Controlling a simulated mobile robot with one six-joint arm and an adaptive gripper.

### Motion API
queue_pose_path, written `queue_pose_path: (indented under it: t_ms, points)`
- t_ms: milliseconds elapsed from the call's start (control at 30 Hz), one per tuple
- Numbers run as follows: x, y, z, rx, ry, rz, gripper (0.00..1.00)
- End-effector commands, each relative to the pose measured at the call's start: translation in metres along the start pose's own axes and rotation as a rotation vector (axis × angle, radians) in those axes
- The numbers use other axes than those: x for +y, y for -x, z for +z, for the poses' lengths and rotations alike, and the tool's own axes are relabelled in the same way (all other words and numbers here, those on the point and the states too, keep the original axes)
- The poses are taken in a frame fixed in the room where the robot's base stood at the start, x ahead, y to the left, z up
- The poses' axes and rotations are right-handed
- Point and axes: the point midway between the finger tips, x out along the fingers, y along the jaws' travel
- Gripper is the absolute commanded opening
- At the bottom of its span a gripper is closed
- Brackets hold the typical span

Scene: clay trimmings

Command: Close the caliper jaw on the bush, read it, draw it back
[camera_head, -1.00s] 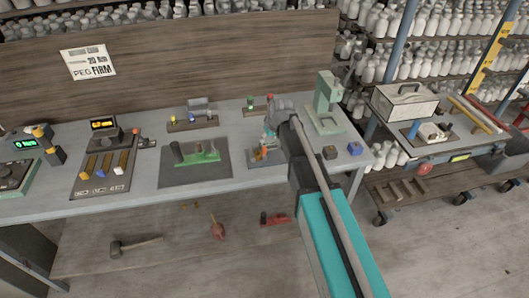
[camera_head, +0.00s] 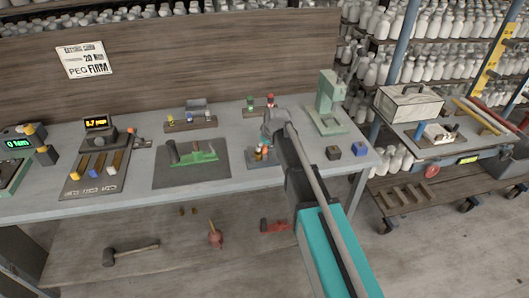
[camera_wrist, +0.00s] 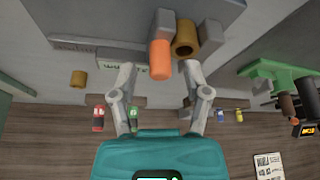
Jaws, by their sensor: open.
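In the wrist view a hollow brass-coloured bush (camera_wrist: 183,46) sits between two grey blocks, which look like the caliper's jaws. The left block (camera_wrist: 164,20) carries an orange rounded knob (camera_wrist: 160,60); the right block (camera_wrist: 212,34) is beside the bush. My gripper (camera_wrist: 161,70) is open, one finger on each side of the orange knob. I cannot tell whether either finger touches it. In the head view my gripper (camera_head: 272,132) is over the small caliper plate (camera_head: 249,161) and hides part of it. No caliper reading can be made out.
A green fixture on a dark mat (camera_head: 160,178) lies left of the caliper. A green press (camera_head: 328,105) and two small blocks (camera_head: 333,152) stand right. Racks with coloured pegs (camera_head: 190,125) are behind. An orange-lit display (camera_head: 97,123) stands further left.

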Motion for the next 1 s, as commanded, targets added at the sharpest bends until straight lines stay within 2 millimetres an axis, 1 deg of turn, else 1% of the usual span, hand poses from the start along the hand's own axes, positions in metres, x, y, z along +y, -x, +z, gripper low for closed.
queue_pose_path:
  t_ms: [33, 200, 633, 667, 800, 867, 900, 967, 1000]
  points:
    - [0.0001, -0.0063, 0.0006, 0.0, 0.0, 0.0, 0.62]
    - [0.0001, -0.0125, 0.0003, 0.0, 0.0, 0.0, 0.62]
    - [-0.0001, -0.0139, -0.0001, 0.0, 0.0, 0.0, 0.62]
    - [-0.0001, -0.0139, -0.0001, 0.0, 0.0, 0.0, 0.6]
    - [-0.0001, -0.0139, -0.0001, 0.0, 0.0, 0.0, 0.34]
    - [-0.0001, -0.0139, -0.0001, 0.0, 0.0, 0.0, 0.23]
    - [-0.0001, -0.0139, -0.0001, 0.0, 0.0, 0.0, 0.15]
    - [-0.0002, -0.0139, -0.0001, 0.0, 0.0, 0.0, 0.04]
    - [-0.0002, -0.0139, -0.0001, 0.0, 0.0, 0.0, 0.0]
